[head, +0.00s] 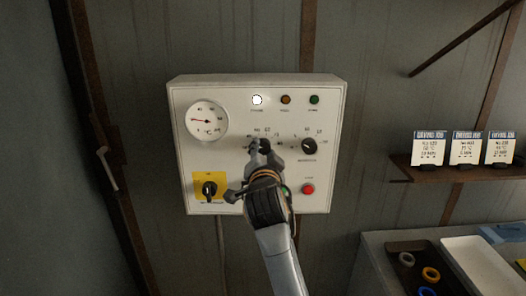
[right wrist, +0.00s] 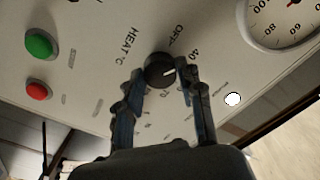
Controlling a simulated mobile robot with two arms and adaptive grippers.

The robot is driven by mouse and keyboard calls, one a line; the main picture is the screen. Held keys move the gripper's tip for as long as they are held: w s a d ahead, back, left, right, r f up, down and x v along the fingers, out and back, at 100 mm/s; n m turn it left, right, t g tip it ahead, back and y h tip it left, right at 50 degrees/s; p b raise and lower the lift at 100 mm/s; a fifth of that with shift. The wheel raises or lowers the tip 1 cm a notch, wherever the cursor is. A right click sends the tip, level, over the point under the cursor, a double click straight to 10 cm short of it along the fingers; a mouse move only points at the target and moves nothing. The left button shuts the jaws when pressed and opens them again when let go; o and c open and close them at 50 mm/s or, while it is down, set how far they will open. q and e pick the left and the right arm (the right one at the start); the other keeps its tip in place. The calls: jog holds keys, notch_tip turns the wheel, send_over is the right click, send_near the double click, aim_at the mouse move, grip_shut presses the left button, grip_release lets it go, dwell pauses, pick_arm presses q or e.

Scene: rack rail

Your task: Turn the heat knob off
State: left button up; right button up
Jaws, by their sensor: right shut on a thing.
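The black round heat knob (right wrist: 160,71) shows in the right wrist view, with the "HEAT °C" lettering and the "OFF" and "40" marks around it. Its white pointer line faces right in that view, toward the finger beside the 40 mark, and does not face the OFF mark. My right gripper (right wrist: 160,85) is shut on the knob, one finger at each side. In the head view the same gripper (head: 263,148) reaches up to the middle of the white control panel (head: 235,88) and hides most of the knob. My left gripper is not in view.
A temperature gauge (head: 207,120), a lit white lamp (head: 257,99), a second black knob (head: 309,146), a red button (head: 308,189) and a black switch on yellow (head: 210,189) surround the gripper. A card shelf (head: 470,172) and a bench with trays (head: 480,265) stand at right.

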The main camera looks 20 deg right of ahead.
aim_at(263, 108)
jog(key=n, duration=0.2)
jog(key=n+p, duration=0.1)
jog(key=n, duration=0.1)
jog(key=shift+r+n, duration=0.3)
jog(key=shift+r, duration=0.05)
jog(key=shift+n+p, duration=0.85)
jog(key=shift+n, duration=0.75)
jog(key=shift+r+n, duration=0.1)
jog(key=shift+n, duration=0.2)
jog(key=o, duration=0.9)
jog(key=shift+c, duration=0.2)
jog(key=o, duration=0.3)
jog(key=shift+w, duration=0.1)
jog(key=shift+f, duration=0.35)
jog(key=shift+r, duration=0.1)
notch_tip(263, 108, up, 10)
jog(key=shift+w+d+f, duration=0.1)
